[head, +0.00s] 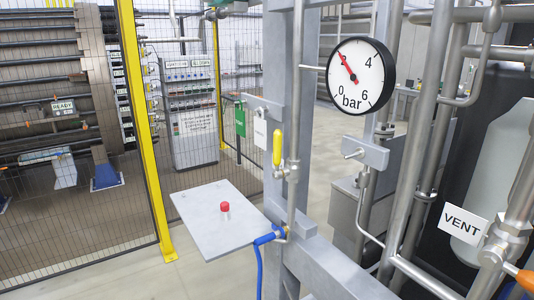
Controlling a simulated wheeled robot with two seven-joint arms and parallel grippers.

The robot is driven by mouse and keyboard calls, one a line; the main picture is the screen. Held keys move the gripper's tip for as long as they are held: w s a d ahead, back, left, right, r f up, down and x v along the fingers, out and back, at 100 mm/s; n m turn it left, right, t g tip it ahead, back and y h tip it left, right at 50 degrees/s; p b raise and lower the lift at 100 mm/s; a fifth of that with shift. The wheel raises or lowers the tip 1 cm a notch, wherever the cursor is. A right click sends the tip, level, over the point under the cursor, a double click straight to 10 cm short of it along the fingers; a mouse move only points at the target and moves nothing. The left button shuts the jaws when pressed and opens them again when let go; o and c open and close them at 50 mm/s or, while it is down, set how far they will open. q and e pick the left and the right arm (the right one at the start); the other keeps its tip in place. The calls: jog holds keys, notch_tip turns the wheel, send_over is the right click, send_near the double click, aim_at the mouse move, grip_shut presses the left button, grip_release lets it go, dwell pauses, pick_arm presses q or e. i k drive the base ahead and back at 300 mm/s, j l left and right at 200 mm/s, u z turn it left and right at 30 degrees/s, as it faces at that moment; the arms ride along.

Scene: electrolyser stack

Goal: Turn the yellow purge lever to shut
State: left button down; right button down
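The yellow purge lever (277,146) stands upright in the middle of the head view, beside a thin vertical metal pipe (297,80). Its lower end meets a small metal valve body (290,172) on that pipe. The handle lies roughly in line with the pipe. Neither of my grippers is in view, and nothing touches the lever.
A round gauge (361,76) marked bar hangs right of the lever; its red needle points up-left. A grey plate with a red button (225,207) juts out below left. A blue hose (261,258) hangs beneath. Pipes and a VENT sign (462,223) crowd the right. A mesh fence with a yellow post (143,120) stands left.

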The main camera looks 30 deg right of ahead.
aim_at(277, 175)
jog(key=z, duration=1.35)
